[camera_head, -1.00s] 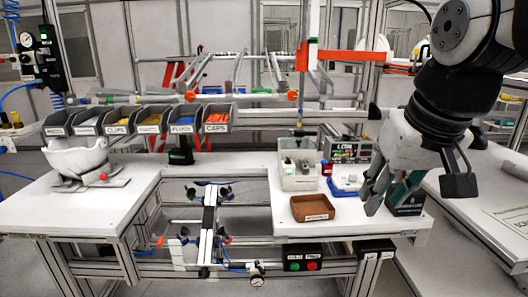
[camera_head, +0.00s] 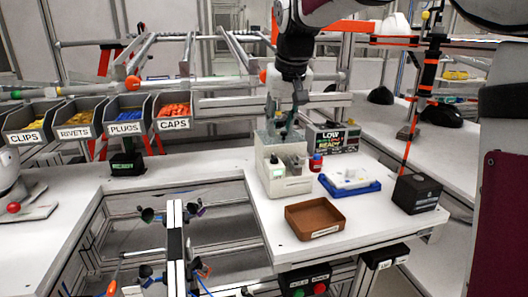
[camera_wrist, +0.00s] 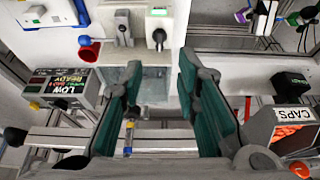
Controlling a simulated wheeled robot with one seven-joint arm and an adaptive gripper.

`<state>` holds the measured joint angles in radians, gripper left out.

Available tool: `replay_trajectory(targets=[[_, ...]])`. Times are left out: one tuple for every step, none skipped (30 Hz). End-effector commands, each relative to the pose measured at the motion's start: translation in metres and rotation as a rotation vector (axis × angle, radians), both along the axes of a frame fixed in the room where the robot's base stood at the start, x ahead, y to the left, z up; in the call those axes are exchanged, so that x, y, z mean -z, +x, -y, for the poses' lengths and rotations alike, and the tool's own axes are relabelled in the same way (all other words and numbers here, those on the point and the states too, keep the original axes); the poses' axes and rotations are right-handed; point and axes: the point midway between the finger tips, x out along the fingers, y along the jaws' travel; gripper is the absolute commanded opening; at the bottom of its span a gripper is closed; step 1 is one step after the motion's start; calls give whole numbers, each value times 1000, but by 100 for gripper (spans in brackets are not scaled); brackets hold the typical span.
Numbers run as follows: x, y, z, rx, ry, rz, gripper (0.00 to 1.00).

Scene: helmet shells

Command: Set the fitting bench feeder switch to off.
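The white feeder box (camera_head: 288,182) stands on the fitting bench, with a clear hopper at its back. In the wrist view the feeder's white top (camera_wrist: 140,55) carries a grey lever-like part (camera_wrist: 122,30) and a small dark-tipped switch-like part (camera_wrist: 159,36) near a green-lit panel (camera_wrist: 158,12). I cannot tell which of these is the feeder switch, or its setting. My gripper (camera_head: 290,128) is above the back of the feeder, pointing down. In the wrist view its two green-padded fingers (camera_wrist: 160,90) are wide apart, over the clear hopper, with nothing held.
A brown tray (camera_head: 301,222), blue tray (camera_head: 368,190) and black box (camera_head: 417,194) are in front and right. Labelled bins (camera_head: 124,128) stand left. A rail runs behind.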

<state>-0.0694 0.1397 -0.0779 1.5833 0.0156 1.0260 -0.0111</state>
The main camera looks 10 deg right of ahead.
Motion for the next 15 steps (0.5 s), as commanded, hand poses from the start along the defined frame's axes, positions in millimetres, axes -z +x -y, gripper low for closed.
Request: replay_trajectory(targets=[[12, 4, 0, 0, 0, -5, 29], [17, 6, 0, 0, 0, -5, 29], [25, 9, 0, 0, 0, -5, 29], [30, 11, 0, 0, 0, -4, 29], [36, 13, 0, 0, 0, -5, 29], [43, 16, 0, 0, 0, -5, 29], [48, 19, 0, 0, 0, -4, 29], [53, 21, 0, 0, 0, -4, 29], [59, 24, 0, 0, 0, -3, 29], [64, 25, 0, 0, 0, -4, 29], [69, 27, 0, 0, 0, -4, 29], [74, 29, 0, 0, -1, -3, 29], [77, 31, 0, 0, 0, -3, 29], [80, 32, 0, 0, 0, -3, 29], [83, 34, 0, 0, 0, -2, 29]])
